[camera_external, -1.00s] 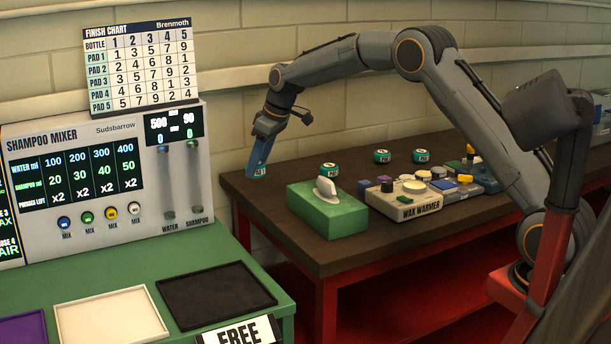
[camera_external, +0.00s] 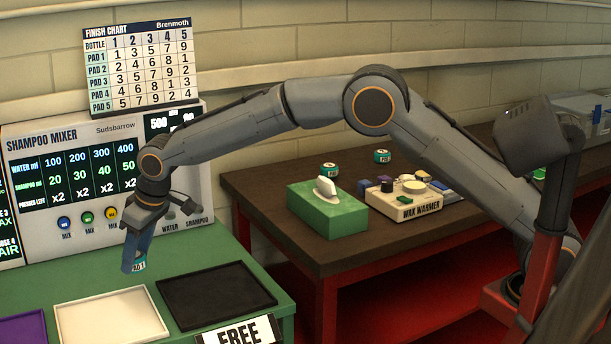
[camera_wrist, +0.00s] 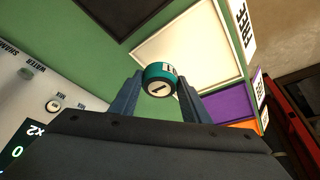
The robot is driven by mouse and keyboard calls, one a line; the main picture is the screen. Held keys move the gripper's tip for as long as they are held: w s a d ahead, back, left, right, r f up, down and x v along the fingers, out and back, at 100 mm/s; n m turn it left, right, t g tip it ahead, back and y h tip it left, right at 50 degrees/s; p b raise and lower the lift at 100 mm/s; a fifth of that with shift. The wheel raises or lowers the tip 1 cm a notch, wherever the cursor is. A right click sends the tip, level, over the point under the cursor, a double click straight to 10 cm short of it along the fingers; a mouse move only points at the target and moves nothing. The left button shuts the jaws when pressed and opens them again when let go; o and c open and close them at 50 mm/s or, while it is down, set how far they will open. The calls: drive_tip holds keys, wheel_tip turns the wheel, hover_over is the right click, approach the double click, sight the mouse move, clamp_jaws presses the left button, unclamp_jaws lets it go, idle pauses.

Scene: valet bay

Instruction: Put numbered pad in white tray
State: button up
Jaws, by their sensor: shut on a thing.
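My gripper (camera_external: 137,256) is shut on a round teal numbered pad (camera_external: 138,266) with a white label. The wrist view shows the pad (camera_wrist: 160,80) between my two blue fingertips (camera_wrist: 161,92), with a 1 on its face. It hangs above the green counter, behind and a little right of the white tray's back edge. The white tray (camera_external: 110,318) lies empty on the counter, between a purple tray and a black tray. In the wrist view the white tray (camera_wrist: 205,62) lies beyond the pad.
The black tray (camera_external: 215,294) and the purple tray (camera_external: 22,328) flank the white tray. The shampoo mixer (camera_external: 75,185) stands behind the counter. A FREE sign (camera_external: 240,332) is at the front. A dark table (camera_external: 270,205) at right holds a wax warmer (camera_external: 408,203) and a green tissue box (camera_external: 328,215).

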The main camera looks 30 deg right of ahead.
drive_tip(key=f, duration=0.2)
drive_tip(key=s+a+f, duration=0.1)
drive_tip(key=f, duration=0.1)
drive_tip(key=s+a+f+p, duration=0.1)
drive_tip(key=f, duration=0.1)
drive_tip(key=shift+f+p, duration=0.55)
drive_tip(key=shift+f, duration=1.6)
drive_tip(key=shift+f, duration=0.2)
drive_tip(key=o, duration=1)
drive_tip(key=shift+r, duration=0.25)
drive_tip(key=b+v, duration=0.1)
drive_tip(key=v, duration=1.1)
drive_tip(key=shift+d+b, duration=0.1)
drive_tip(key=shift+b, duration=0.3)
